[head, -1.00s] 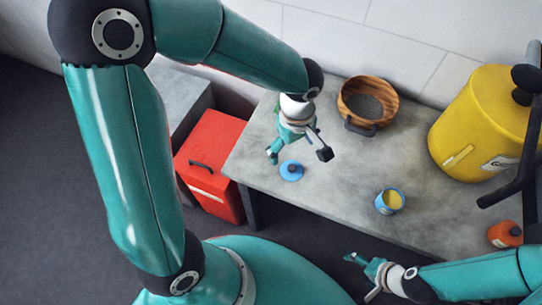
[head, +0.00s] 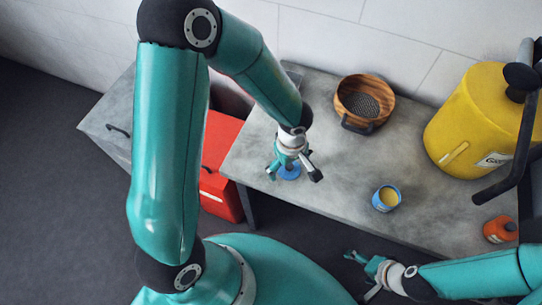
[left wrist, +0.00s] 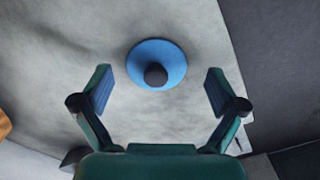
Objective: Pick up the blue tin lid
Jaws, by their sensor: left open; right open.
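The blue tin lid (head: 289,172) lies flat on the grey table near its left front edge. In the left wrist view it is a blue disc (left wrist: 173,58) with a dark round knob in its middle. My left gripper (head: 293,174) is over the lid in the head view and partly hides it. In the left wrist view its two fingers (left wrist: 160,92) are spread wide, and the lid lies between and beyond them, apparently untouched. My right gripper (head: 360,273) is open and empty, low in front of the table. A blue tin (head: 384,200) with yellow contents stands to the right.
A wooden bowl (head: 350,90) with a dark mesh inside stands at the back of the grey table (head: 330,180). A yellow canister (head: 470,120) and an orange container (head: 500,230) are at the right. A red cabinet (head: 222,190) stands left of the table.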

